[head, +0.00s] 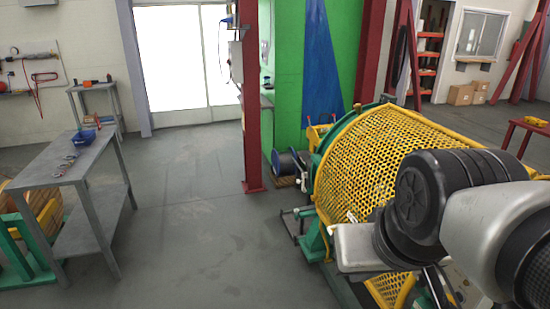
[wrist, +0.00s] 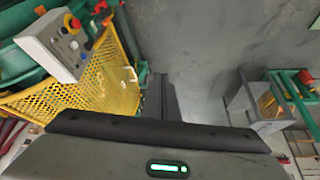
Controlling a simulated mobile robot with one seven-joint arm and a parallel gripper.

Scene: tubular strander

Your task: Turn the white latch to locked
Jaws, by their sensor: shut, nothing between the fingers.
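A small white latch (wrist: 131,74) shows in the wrist view at the right edge of the yellow mesh guard (wrist: 85,92). Whether it is locked is too small to tell. My gripper (wrist: 162,82) is in the middle of the wrist view, shut and empty. In the picture it lies just right of the latch, and a gap of grey floor shows between them. In the head view the guard (head: 375,145) curves over the machine at the right. My arm covers part of it there, and I cannot make out my fingertips.
A grey control box (wrist: 50,45) with a red knob stands beside the guard in the wrist view. The floor between is clear.

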